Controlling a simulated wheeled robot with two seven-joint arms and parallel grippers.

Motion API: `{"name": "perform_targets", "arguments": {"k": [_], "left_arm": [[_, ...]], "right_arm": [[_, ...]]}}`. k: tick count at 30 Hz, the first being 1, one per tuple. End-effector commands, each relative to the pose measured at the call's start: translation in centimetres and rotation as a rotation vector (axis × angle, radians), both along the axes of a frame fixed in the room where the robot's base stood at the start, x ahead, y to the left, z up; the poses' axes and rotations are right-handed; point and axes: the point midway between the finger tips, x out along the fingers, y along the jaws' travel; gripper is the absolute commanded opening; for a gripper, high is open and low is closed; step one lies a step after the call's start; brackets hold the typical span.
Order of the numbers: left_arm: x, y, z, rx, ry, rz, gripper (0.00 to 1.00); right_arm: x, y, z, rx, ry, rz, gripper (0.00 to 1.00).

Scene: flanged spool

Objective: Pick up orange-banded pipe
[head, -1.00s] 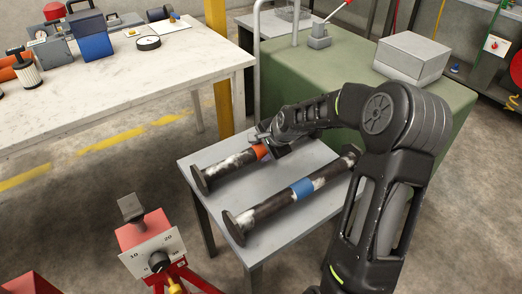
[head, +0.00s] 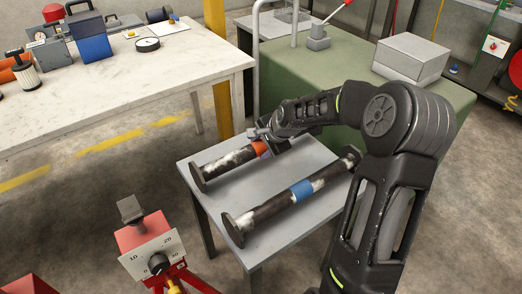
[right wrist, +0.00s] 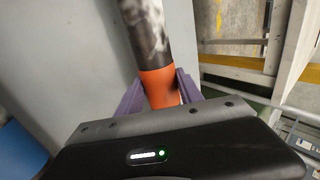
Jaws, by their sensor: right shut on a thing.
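The orange-banded pipe (head: 228,163) is dark with worn white patches and an end flange at its left end. It is at the far side of a small grey table (head: 243,186). My right gripper (head: 262,148) is shut on it at the orange band, near its right end. In the right wrist view, the purple fingers stand on both sides of the orange band (right wrist: 160,88). The pipe looks just clear of the tabletop, though the gap is hard to judge. My left gripper is not in view.
A blue-banded pipe (head: 268,209) lies on the same table, nearer the front. A red device with a dial plate (head: 152,252) stands at the front left. A green bench (head: 355,75) with a grey box (head: 411,57) is behind my right arm.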

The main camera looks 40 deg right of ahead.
Motion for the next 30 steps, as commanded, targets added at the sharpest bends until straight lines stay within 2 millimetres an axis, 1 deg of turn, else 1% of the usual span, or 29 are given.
{"name": "perform_targets", "arguments": {"k": [1,6,9,13,18,30], "left_arm": [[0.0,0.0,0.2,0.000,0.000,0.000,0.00],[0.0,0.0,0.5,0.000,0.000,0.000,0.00],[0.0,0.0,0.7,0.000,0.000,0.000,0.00],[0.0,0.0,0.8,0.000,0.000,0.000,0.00],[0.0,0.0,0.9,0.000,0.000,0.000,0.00],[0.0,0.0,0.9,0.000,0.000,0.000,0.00]], "right_arm": [[0.3,0.0,1.4,-0.005,-0.012,-0.001,0.00],[0.3,-0.1,4.3,-0.005,-0.012,-0.001,0.00],[0.3,-0.1,6.0,-0.004,-0.013,-0.001,0.00],[0.2,-0.1,7.5,-0.003,-0.010,-0.001,0.00],[0.2,-0.1,8.3,-0.003,-0.009,-0.001,0.00],[0.2,0.0,8.3,-0.002,-0.008,-0.001,0.00]]}}
